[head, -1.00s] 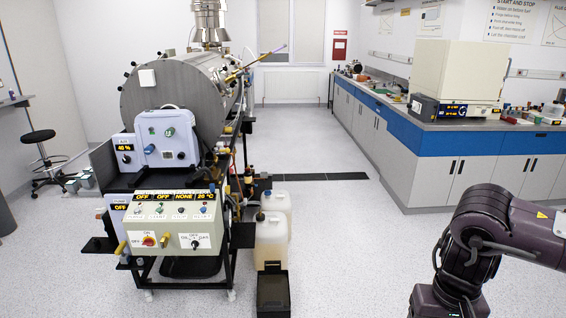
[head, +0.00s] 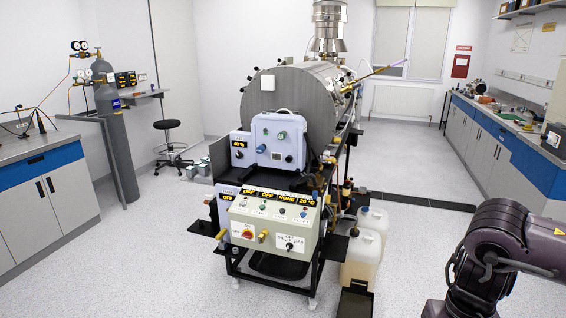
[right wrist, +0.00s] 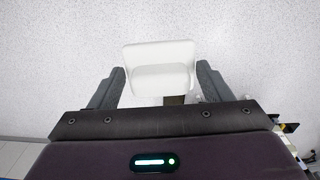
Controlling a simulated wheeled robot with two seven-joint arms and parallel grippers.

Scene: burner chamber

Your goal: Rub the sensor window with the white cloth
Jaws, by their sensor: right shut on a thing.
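In the right wrist view my right gripper (right wrist: 161,76) is shut on a folded white cloth (right wrist: 160,54), which sits between its two dark fingers, above the speckled floor. In the head view only my right arm shows, at the lower right; its gripper and the cloth are out of that picture. The burner chamber (head: 290,100), a grey metal drum, stands ahead with a pale blue box (head: 280,138) on its front. I cannot tell for sure which part is the sensor window. My right arm is well apart from the chamber. My left gripper is in no view.
A control panel (head: 273,222) on a black frame stands below the chamber front. Plastic canisters (head: 362,258) stand at its right. A gas cylinder (head: 115,140) and a bench (head: 45,190) are at the left. Cabinets (head: 500,135) line the right. The floor between is free.

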